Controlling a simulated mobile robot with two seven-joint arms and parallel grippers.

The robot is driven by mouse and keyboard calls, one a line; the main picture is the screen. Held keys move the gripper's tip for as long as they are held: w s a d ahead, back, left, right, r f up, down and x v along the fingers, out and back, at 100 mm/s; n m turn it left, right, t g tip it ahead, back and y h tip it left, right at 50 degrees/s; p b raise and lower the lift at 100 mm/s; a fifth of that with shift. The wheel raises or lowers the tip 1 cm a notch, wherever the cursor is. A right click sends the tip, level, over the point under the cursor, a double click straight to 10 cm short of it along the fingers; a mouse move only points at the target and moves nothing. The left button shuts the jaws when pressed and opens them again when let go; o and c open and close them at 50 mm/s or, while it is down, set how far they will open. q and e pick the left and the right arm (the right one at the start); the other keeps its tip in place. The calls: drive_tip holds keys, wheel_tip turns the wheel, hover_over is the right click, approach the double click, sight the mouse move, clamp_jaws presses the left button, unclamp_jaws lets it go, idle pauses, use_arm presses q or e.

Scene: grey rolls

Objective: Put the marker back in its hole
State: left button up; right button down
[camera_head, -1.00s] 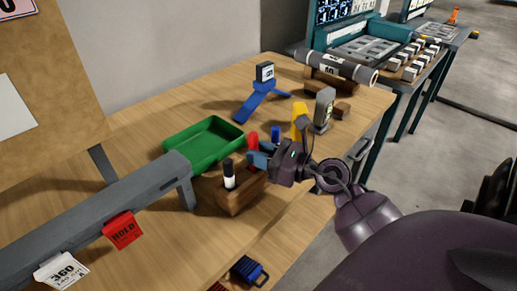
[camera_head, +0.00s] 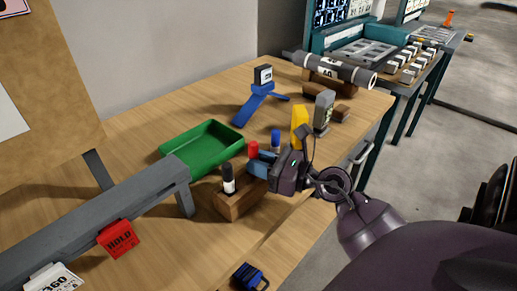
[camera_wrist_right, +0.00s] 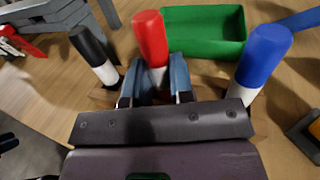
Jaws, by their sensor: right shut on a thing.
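The red marker (camera_head: 253,150), with a red cap and white body, is upright between my right gripper's blue fingers (camera_head: 262,165). In the right wrist view the red marker (camera_wrist_right: 151,42) stands between the shut fingers (camera_wrist_right: 157,85). The wooden holder block (camera_head: 235,207) is below the gripper. A black marker (camera_head: 228,180) stands in its near end, and a blue marker (camera_head: 275,139) stands at the far side. The red marker is between them, low over the block. The fingers hide its lower end, so I cannot tell whether it is in a hole. My left gripper is not in view.
A green tray (camera_head: 203,148) lies just behind the block. A grey rail (camera_head: 95,230) with a red HOLD tag (camera_head: 119,238) is at left. A yellow block (camera_head: 299,127) and a grey device (camera_head: 323,113) stand beyond the gripper. A blue stand (camera_head: 258,100) is farther back.

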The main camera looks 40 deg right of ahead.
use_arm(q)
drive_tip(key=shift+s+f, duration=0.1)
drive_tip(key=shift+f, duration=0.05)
use_arm(e)
drive_tip(key=shift+f, duration=0.4)
drive_tip(key=c, duration=0.9)
unclamp_jaws()
drive_tip(key=shift+b+v, duration=0.3)
drive_tip(key=shift+v, duration=0.8)
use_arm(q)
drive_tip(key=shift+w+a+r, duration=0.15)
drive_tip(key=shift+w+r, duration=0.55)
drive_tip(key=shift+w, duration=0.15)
use_arm(e)
drive_tip(key=v, duration=0.8)
drive_tip(key=shift+s, duration=0.3)
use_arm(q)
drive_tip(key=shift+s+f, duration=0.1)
use_arm(e)
drive_tip(key=shift+d+r, duration=0.1)
